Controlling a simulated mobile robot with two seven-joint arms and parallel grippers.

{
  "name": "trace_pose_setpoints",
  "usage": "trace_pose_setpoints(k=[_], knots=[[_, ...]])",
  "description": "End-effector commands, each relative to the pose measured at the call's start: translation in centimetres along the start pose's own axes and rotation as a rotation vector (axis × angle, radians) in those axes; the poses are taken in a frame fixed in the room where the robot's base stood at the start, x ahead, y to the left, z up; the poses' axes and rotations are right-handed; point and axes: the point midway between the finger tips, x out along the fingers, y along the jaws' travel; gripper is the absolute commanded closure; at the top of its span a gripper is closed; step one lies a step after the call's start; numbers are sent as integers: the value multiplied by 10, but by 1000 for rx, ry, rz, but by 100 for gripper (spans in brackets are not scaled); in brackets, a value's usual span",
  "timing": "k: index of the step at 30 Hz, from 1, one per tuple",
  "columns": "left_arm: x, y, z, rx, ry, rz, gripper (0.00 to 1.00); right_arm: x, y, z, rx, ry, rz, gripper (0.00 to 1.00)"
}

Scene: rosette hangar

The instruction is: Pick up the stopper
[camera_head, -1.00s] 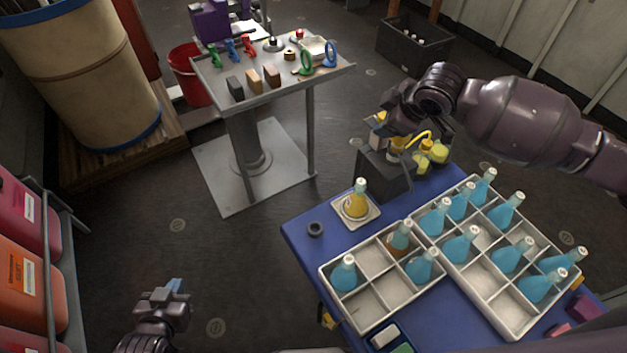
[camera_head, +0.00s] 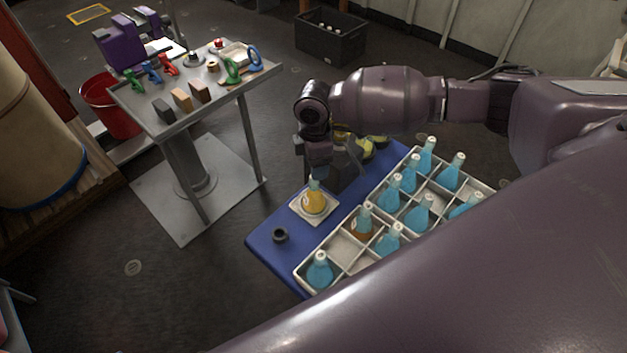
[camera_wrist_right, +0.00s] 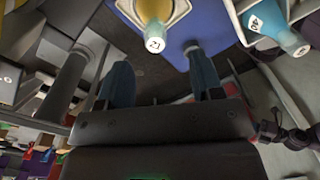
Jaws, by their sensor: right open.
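A dark, ring-like piece (camera_head: 280,235) lies on the blue table (camera_head: 262,252) near its left corner; I cannot tell if it is the stopper. A flask of yellow liquid (camera_head: 314,201) with a pale top stands upright on a white square tray (camera_head: 297,208). In the right wrist view its white, marked top (camera_wrist_right: 155,44) points towards the camera. My right gripper (camera_head: 317,168) points down just above and behind this flask. Its two fingers (camera_wrist_right: 160,78) are apart with nothing seen between them. My left gripper is out of view.
A white divided crate (camera_head: 330,255) with several blue flasks and one brown flask stands right of the yellow flask. My arm hides its front. A grey stand (camera_head: 150,115) with small tools is at the upper left. A black bin (camera_head: 331,40) stands behind.

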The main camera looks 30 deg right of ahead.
Motion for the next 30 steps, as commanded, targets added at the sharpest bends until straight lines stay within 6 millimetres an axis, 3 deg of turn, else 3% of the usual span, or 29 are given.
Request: trace_pose_setpoints(k=[15,24,30], knots=[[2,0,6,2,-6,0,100,54,6,-1,-1,1,1,40],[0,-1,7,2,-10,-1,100,58,6,0,-1,0,2,40],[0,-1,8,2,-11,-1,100,57,6,0,0,0,2,70]])
